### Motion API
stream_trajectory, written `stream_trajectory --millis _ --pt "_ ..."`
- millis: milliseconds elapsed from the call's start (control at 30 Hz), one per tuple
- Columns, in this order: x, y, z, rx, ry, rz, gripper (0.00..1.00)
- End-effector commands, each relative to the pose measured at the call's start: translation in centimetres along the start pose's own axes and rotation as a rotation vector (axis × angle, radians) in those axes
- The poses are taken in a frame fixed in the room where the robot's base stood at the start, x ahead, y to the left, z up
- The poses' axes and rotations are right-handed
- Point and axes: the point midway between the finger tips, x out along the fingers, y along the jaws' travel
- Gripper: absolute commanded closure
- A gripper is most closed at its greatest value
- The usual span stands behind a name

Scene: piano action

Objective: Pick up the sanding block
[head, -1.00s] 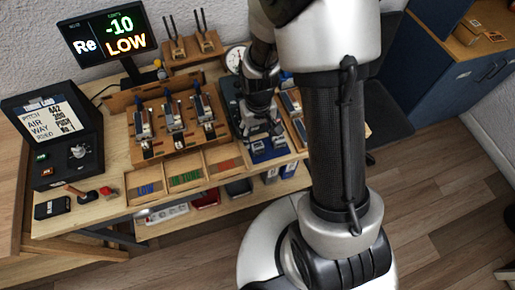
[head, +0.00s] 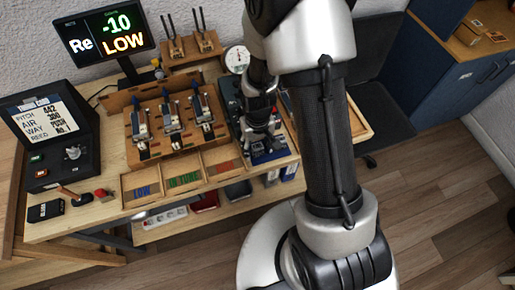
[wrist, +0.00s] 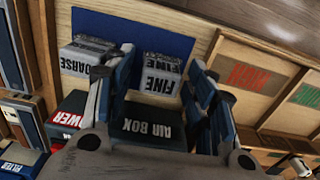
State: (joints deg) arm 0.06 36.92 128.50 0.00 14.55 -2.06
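Two light-grey sanding blocks lie on a blue mat (wrist: 188,33) in the wrist view. In the head view my gripper (head: 262,142) is low over the blue mat (head: 270,157) at the bench's right; the blocks are hard to make out there.
A dark box marked AIR BOX (wrist: 155,127) lies below the FINE block in the wrist view. A POWER box (wrist: 68,120) is at left. Wooden bins, including HIGH (wrist: 246,75), are at right. A wooden rack with levers (head: 172,128) stands left of my gripper.

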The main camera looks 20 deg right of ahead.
Motion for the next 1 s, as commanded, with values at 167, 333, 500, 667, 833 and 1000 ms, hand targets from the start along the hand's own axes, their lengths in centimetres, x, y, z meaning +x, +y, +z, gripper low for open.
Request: stream_trajectory --millis 167,333,500,667,833,1000 --pt "0.0 0.0 0.0 0.0 0.0 0.0 0.64" --pt "0.0 0.0 0.0 0.0 0.0 0.0 0.76" --pt "0.0 0.0 0.0 0.0 0.0 0.0 0.87" --pt "0.0 0.0 0.0 0.0 0.0 0.0 0.93" --pt "-0.1 0.0 0.0 0.0 0.0 0.0 0.93" --pt "-1.1 0.0 0.0 0.0 0.001 0.0 0.93"
